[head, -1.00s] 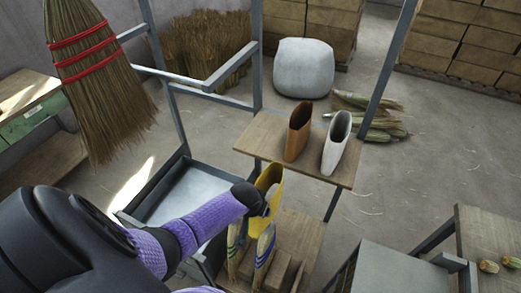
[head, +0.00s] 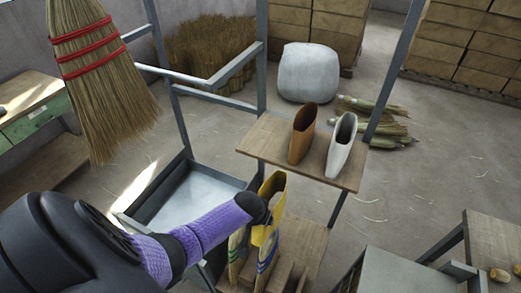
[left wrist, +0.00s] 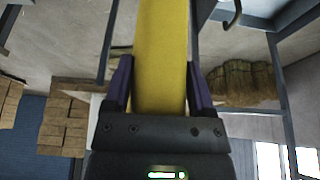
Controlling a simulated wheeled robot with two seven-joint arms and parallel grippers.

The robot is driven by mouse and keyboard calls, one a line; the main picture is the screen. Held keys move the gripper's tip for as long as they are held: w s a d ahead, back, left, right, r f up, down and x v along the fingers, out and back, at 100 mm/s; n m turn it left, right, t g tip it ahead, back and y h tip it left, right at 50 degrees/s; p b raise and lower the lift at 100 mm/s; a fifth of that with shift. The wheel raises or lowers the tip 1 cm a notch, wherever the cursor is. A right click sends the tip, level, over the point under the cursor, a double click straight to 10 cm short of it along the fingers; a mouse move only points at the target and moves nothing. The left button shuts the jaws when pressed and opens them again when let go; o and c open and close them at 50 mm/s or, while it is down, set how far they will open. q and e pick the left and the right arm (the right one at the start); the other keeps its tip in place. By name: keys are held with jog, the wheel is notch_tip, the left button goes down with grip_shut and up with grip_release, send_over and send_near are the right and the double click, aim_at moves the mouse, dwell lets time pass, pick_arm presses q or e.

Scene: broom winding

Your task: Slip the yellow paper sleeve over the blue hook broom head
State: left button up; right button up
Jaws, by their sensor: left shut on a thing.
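The yellow paper sleeve (head: 267,236) is upright, with its open mouth at the top. My left gripper (head: 268,210) is shut on it; in the left wrist view the yellow sleeve (left wrist: 160,60) runs between the two purple fingers (left wrist: 158,88). The sleeve is just in front of the wooden shelf. A large straw broom head (head: 95,75) with red bands hangs bristles down at upper left, well away from the sleeve. A blue hook cannot be made out. A bare hook (left wrist: 233,14) shows at the top of the left wrist view. My right gripper is out of view.
An orange sleeve (head: 302,135) and a white sleeve (head: 341,145) stand on the upper shelf (head: 268,142). Striped flat pieces (head: 236,258) stand on the lower wooden rack. A grey metal frame (head: 181,125) and tray (head: 195,195) stand between the broom and the sleeve.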

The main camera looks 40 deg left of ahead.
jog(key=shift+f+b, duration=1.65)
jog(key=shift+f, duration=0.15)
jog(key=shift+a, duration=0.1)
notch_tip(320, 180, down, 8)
jog(key=b, duration=0.7)
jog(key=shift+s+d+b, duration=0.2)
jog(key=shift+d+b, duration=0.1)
jog(key=shift+b, duration=0.1)
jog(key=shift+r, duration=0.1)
